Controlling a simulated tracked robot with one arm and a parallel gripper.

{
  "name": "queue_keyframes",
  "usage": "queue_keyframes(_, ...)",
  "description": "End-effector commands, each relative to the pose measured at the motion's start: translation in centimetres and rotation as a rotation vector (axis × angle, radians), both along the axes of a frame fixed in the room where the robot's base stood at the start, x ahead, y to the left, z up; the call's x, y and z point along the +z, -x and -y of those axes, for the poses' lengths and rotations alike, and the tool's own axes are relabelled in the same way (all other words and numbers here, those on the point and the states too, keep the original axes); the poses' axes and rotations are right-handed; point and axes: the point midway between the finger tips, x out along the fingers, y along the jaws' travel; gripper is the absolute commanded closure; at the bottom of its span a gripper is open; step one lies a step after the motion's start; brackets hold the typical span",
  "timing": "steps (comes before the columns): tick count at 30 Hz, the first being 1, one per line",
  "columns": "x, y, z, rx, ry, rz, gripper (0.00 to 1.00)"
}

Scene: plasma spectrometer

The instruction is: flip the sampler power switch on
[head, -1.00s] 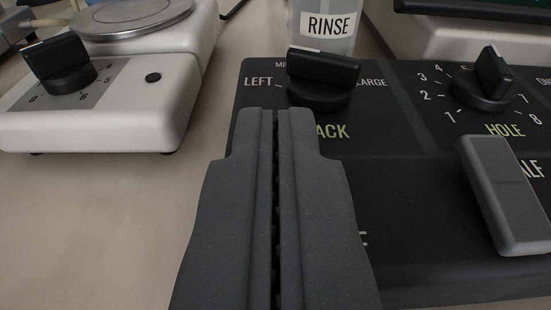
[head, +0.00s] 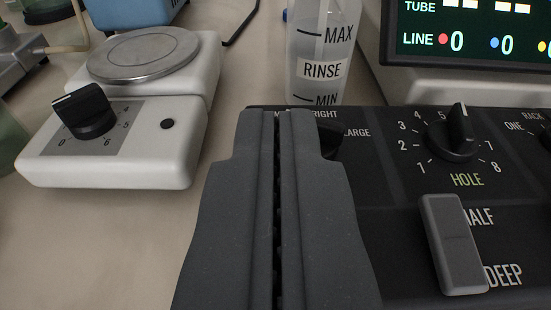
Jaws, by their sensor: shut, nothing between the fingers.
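The black sampler panel (head: 392,190) fills the lower right of the head view. It carries a HOLE dial (head: 457,137) numbered 1 to 8 and a grey lever-like switch (head: 452,243) beside the words HALF and DEEP. Another black knob (head: 328,138), near RIGHT and LARGE, is mostly hidden behind my gripper. I see no switch marked as power; part of the panel is behind my gripper. My gripper (head: 280,116) is shut and empty, pointing forward over the panel's left edge, left of the grey switch. I cannot tell its height above the panel.
A white hotplate-like device (head: 140,160) with a round metal plate and a dial stands at the left. A RINSE bottle (head: 321,50) stands behind the panel, left of a lit screen (head: 475,30). Bare bench (head: 110,235) lies at the lower left.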

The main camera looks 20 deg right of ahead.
Motion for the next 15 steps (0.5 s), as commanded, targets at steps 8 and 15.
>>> queue_keyframes(8, 0.6, 1.1, -0.2, 0.000, -0.002, 0.006, 1.00)
queue_keyframes(15, 1.3, 2.7, -0.7, 0.003, -0.001, 0.005, 1.00)
